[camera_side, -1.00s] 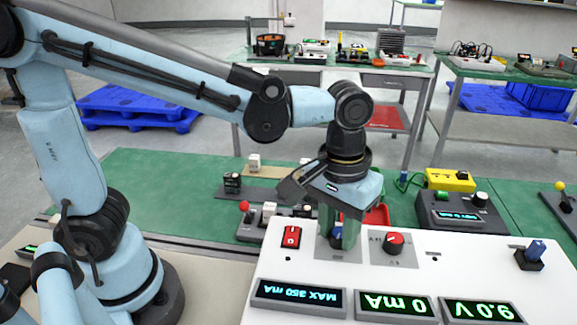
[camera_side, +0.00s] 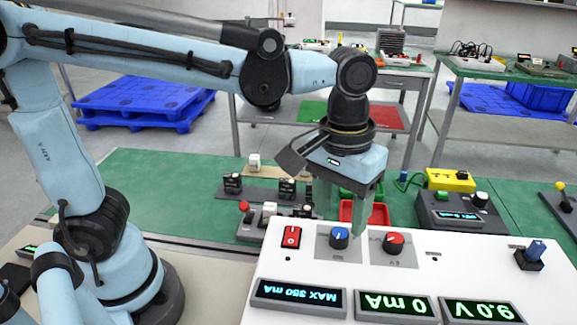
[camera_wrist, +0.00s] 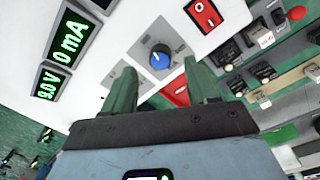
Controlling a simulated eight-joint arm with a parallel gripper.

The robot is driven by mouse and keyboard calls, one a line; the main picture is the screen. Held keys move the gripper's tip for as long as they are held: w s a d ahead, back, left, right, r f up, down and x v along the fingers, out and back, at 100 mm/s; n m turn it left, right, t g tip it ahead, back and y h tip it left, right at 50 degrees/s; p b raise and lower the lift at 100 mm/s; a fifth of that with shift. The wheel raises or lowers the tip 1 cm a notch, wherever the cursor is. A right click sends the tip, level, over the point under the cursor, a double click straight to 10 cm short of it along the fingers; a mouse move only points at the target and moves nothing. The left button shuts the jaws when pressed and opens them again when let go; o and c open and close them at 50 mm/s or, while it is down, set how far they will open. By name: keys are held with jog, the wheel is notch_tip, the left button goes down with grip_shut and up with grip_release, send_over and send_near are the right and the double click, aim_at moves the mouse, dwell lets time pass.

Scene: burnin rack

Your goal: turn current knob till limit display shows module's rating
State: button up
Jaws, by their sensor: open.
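On the white panel (camera_side: 300,262), a blue knob (camera_side: 339,237) and a red knob (camera_side: 394,243) stand on grey plates. The upside-down displays read MAX 350 mA (camera_side: 299,297), 0 mA (camera_side: 396,306) and 9.0 V (camera_side: 482,311). My gripper (camera_side: 350,207) is open and empty, above the panel's far edge by the knobs, touching neither. In the wrist view, the blue knob (camera_wrist: 160,58) shows beyond the gap between my open fingertips (camera_wrist: 160,82). I cannot make out which knob is labelled current, nor the module's rating.
A red rocker switch (camera_side: 291,237) is left of the blue knob. A blue-topped part (camera_side: 535,252) stands at the panel's right. Behind are a red bin (camera_side: 350,211), several small modules, and a dark box (camera_side: 460,212) with a yellow unit (camera_side: 451,181).

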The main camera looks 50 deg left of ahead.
aim_at(335, 231)
notch_tip(335, 231, up, 8)
jog(key=shift+a, duration=0.2)
dwell(0.4)
jog(key=a+f+m+t, duration=0.1)
jog(key=a+f+t, duration=0.2)
jog(key=a+f, duration=0.2)
jog(key=s+a+f+m+t, duration=0.1)
jog(key=a+f+t, duration=0.3)
jog(key=a, duration=0.6)
jog(key=shift+a+f+y, duration=0.3)
jog(key=shift+f, duration=0.55)
jog(key=shift+s, duration=0.1)
